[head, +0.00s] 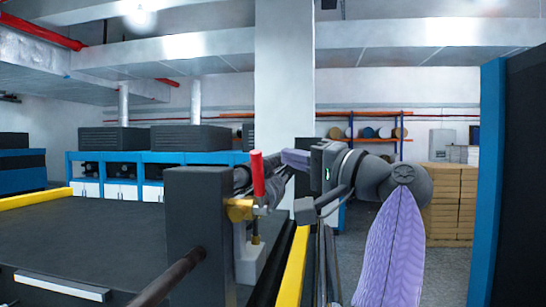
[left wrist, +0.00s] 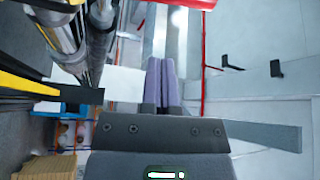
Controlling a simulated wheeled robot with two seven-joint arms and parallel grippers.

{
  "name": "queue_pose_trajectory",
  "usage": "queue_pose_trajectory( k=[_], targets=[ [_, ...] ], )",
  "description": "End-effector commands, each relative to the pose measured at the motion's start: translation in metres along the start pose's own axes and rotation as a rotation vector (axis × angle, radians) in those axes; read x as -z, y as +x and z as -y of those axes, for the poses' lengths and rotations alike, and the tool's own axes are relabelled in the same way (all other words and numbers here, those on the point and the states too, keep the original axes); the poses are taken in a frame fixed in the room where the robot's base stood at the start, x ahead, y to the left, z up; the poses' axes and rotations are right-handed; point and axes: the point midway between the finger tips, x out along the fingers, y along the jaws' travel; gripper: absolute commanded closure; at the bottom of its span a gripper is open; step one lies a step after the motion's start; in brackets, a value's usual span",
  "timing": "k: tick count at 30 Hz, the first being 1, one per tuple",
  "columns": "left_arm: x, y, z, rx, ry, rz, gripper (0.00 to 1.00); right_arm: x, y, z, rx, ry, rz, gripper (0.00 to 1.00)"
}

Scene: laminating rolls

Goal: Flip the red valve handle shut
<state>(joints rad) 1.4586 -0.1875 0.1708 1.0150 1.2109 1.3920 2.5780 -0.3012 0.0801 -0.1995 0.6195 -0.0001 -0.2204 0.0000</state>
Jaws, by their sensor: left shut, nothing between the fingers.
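The red valve handle (head: 258,174) stands upright on a brass valve body (head: 239,210), beside a dark grey block of the machine. My left gripper (head: 287,158) is just right of the handle in the head view, with its purple fingers pointing left. A small gap shows between fingers and handle there; I cannot tell their difference in depth. The left wrist view shows the fingers (left wrist: 160,82) shut together and empty. My right gripper is not in view.
A dark machine bed (head: 90,235) with yellow edges fills the lower left. A dark post (head: 200,230) and metal rod stand close to the valve. A blue-edged panel (head: 490,180) is at the right. Stacked cartons (head: 450,205) stand behind.

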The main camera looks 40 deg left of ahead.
Motion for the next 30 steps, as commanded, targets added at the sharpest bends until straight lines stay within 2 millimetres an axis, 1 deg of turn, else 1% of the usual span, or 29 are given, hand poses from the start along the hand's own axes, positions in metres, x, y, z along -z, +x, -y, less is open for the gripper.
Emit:
queue_pose_trajectory(
  k=[1, 3, 4, 7, 12, 16, 25, 30],
  targets=[
    [0.001, 0.012, 0.004, 0.001, 0.001, 0.003, 1.0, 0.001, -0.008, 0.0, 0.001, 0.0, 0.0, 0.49],
    [0.001, 0.027, 0.004, 0.001, 0.002, 0.003, 1.0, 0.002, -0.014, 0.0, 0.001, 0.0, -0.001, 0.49],
    [-0.002, 0.028, 0.002, 0.001, 0.0, 0.002, 1.0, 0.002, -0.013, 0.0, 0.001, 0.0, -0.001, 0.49],
    [-0.018, 0.02, 0.0, 0.001, -0.002, -0.001, 1.0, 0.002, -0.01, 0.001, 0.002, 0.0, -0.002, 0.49],
    [-0.034, 0.014, 0.0, 0.0, 0.001, 0.0, 1.0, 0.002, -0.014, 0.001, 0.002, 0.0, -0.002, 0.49],
    [-0.038, 0.013, 0.0, 0.0, 0.002, 0.0, 1.0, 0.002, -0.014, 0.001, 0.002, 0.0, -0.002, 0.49],
    [-0.038, 0.013, 0.0, 0.001, 0.001, 0.0, 1.0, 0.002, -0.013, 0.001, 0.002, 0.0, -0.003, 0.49],
    [-0.045, 0.019, -0.003, 0.015, -0.024, 0.001, 1.0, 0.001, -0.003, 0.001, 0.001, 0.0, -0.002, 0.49]
  ],
)
